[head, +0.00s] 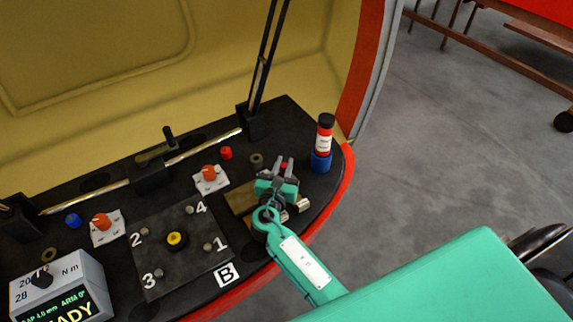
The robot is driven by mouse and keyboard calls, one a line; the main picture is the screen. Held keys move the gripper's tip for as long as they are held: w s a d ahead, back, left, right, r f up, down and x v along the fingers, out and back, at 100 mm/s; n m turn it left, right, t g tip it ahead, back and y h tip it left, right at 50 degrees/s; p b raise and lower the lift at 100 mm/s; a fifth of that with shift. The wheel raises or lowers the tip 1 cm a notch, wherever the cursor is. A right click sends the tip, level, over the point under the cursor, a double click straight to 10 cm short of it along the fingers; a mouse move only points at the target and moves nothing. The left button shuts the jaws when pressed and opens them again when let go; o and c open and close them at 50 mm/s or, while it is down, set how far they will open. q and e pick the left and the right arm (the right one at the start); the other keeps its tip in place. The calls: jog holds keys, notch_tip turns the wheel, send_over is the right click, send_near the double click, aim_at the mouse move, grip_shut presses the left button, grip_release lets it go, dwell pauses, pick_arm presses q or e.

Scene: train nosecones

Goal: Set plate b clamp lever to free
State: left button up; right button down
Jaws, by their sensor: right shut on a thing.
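Plate b (196,262) is a dark square plate beside a white "B" label, with bolts numbered 1 to 4 and a yellow-and-black centre knob (177,239). Two orange-red knobs on white bases stand near it, one behind its far corner (208,173) and one to its left (102,221). A black handle (168,133) stands up on the metal rail behind. I cannot tell which of these is the clamp lever. My right gripper (284,165) is right of the plate, its fingers shut on a small red piece, mostly hidden. My left gripper is not in view.
Small red (225,153) and blue (73,221) cylinders stand on the bench. A torque display box (62,290) is at lower left. A black upright (262,75) rises behind.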

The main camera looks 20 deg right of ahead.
dwell(0.3)
jog(key=c, duration=1.5)
grip_release()
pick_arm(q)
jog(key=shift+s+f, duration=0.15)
pick_arm(e)
jog(key=shift+o, duration=0.8)
jog(key=shift+s, duration=0.1)
